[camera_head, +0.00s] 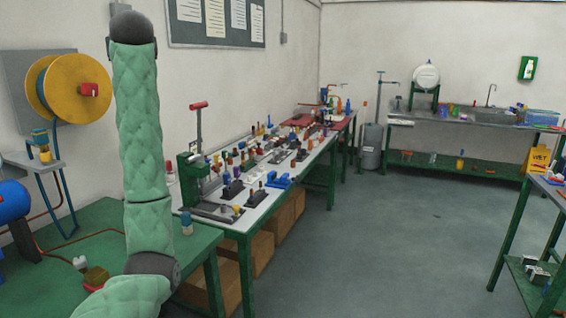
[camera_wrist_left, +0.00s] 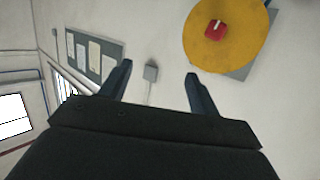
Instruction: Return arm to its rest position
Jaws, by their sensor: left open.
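My left arm, in a padded green sleeve, stands raised in the left part of the head view, with its upper end near the top edge. My left gripper is not visible in the head view. In the left wrist view my left gripper (camera_wrist_left: 158,85) is open, its two dark fingers apart with nothing between them. Behind the fingers are a pale wall and a small grey box (camera_wrist_left: 151,72). My right gripper shows in neither view.
A green table (camera_head: 100,225) stands below the raised arm. A yellow reel (camera_head: 75,88) is on the wall to its left. A long workbench (camera_head: 262,165) with many small tools runs behind. The grey floor (camera_head: 410,240) at centre right is clear.

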